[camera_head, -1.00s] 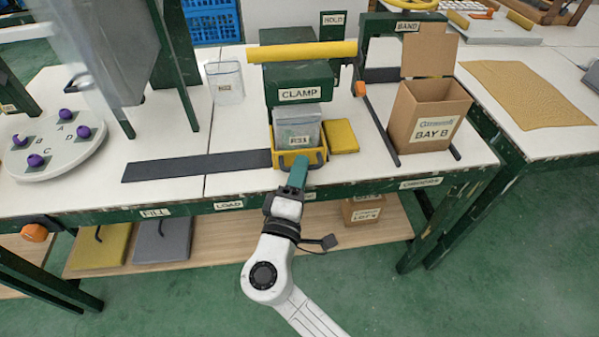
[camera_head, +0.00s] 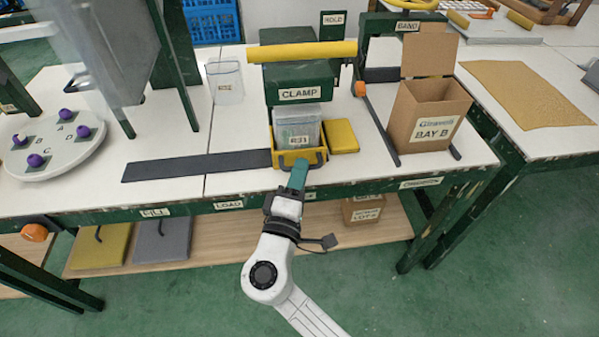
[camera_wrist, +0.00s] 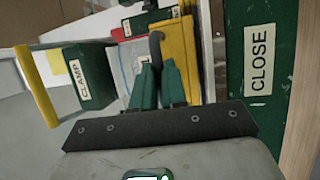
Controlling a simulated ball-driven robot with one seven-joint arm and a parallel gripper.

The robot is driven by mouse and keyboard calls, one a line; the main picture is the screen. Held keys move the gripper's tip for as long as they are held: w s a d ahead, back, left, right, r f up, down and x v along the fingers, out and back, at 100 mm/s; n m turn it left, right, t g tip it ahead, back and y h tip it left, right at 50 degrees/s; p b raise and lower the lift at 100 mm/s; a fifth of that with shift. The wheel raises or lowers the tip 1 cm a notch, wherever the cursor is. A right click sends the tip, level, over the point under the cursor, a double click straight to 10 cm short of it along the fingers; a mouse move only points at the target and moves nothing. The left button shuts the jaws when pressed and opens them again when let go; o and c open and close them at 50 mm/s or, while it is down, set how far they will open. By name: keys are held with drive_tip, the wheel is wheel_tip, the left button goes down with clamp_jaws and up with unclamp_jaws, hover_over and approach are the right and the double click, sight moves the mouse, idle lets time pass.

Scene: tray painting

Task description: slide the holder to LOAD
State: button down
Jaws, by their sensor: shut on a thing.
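The yellow holder (camera_head: 282,158) sits at the right end of the dark slide track (camera_head: 190,166), below the green CLAMP block (camera_head: 300,84). A clear container labelled R31 (camera_head: 297,120) stands in it. My gripper (camera_head: 297,176) is shut on the holder's dark front handle. In the wrist view my green fingers (camera_wrist: 159,80) close around the curved handle (camera_wrist: 156,45), with the yellow holder (camera_wrist: 175,45) behind. The LOAD label (camera_head: 228,205) is on the table's front edge, left of the holder. The handle's gripped part is hidden by the fingers.
The track left of the holder is bare. A yellow block (camera_head: 341,136) lies right of the holder, and the BAY B box (camera_head: 428,112) stands further right. A clear container (camera_head: 225,82) stands behind the track. A round board with purple knobs (camera_head: 45,165) is at left.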

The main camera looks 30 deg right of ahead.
drive_tip(key=w+a+b, duration=0.1)
drive_tip(key=a+b, duration=0.1)
drive_tip(key=a, duration=0.3)
drive_tip(key=w+a+b, duration=0.2)
drive_tip(key=a, duration=0.3)
drive_tip(key=w+a+b, duration=0.2)
drive_tip(key=a+b, duration=0.1)
drive_tip(key=a, duration=0.2)
drive_tip(key=shift+a, duration=0.4)
drive_tip(key=c, duration=1.2)
unclamp_jaws()
drive_tip(key=v, duration=1)
drive_tip(key=shift+s+a+f+p, duration=0.1)
drive_tip(key=shift+s+a+p, duration=0.15)
drive_tip(key=shift+p, duration=0.1)
